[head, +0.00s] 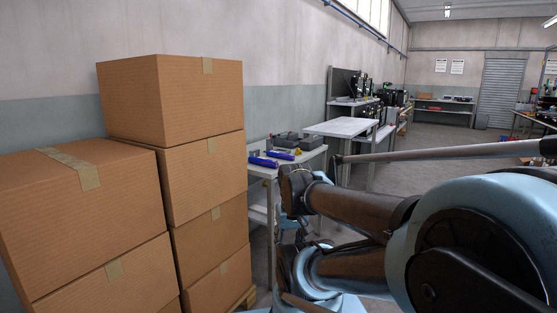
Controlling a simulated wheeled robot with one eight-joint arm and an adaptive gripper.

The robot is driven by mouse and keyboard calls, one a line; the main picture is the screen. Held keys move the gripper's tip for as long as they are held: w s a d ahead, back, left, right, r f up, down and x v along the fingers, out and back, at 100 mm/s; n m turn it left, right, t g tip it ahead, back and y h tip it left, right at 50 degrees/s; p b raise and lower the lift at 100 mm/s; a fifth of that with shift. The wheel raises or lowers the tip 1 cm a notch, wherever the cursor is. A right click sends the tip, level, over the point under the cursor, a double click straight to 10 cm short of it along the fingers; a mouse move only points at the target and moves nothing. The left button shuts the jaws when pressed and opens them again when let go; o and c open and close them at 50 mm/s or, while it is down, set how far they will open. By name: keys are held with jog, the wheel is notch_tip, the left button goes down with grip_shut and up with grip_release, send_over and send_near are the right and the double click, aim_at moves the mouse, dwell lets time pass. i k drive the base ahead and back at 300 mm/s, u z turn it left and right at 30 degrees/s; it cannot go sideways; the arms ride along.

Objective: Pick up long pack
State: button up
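Two long blue packs with pale ends lie on the grey workbench (313,154) beyond the stacked boxes. The nearer pack (263,162) lies close to the bench's left front edge. The other pack (280,154) lies just behind it, to the right. I cannot tell which one is the long pack. My arm fills the lower right, in front of the bench's right side. My gripper (286,226) seems to be the small part below the bench top, mostly hidden by my arm links. Its fingers are not clear, and it is apart from the packs.
Large cardboard boxes (200,180) are stacked at the left, hiding part of the bench. Dark grey housings (300,141) and a small yellow item (297,150) are on the bench behind the packs. A white-topped table (342,127) stands beyond. Open floor (430,150) lies at the right.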

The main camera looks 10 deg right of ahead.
aim_at(283, 155)
jog(key=z, duration=0.05)
jog(key=i, duration=1.25)
jog(key=z, duration=0.35)
